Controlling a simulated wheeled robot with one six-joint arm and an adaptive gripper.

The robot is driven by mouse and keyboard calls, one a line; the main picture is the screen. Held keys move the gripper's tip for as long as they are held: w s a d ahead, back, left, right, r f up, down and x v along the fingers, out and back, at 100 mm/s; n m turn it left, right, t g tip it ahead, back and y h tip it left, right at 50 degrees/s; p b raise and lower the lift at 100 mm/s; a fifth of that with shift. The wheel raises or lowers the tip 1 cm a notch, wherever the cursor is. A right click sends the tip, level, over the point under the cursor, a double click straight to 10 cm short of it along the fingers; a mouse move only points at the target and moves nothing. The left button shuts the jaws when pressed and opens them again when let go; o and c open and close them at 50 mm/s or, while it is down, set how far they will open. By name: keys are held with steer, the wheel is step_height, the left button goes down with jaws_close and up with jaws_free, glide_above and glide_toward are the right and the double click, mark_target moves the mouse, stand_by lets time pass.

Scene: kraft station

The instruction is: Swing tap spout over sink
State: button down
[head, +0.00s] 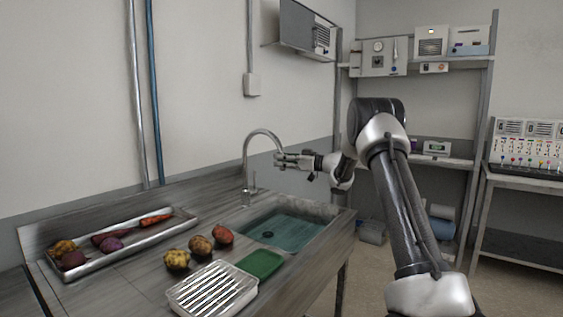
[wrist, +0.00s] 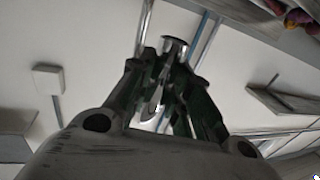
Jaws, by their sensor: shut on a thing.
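The tap (head: 247,160) is a curved metal gooseneck that rises from the counter at the back left edge of the sink. Its spout arcs to the right, and the tip ends at my gripper (head: 280,160). The sink (head: 285,229) is a rectangular basin with a dark drain, below and in front of the spout. My gripper is shut on the spout's end, above the back of the sink. In the wrist view, the dark fingers (wrist: 172,95) close around the metal spout (wrist: 175,44), whose round section shows at their tips.
A metal tray (head: 130,248) with vegetables lies at the left of the counter. Several potatoes (head: 200,245), a white ribbed rack (head: 213,289) and a green board (head: 261,264) lie left of the sink. Shelves (head: 425,64) with equipment stand behind my arm.

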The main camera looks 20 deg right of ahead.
steer(key=shift+r, duration=0.1)
steer(key=c, duration=1.3)
jaws_free()
steer(key=shift+s+d, duration=0.1)
steer(key=v, duration=1.1)
steer(key=shift+s+d, duration=0.3)
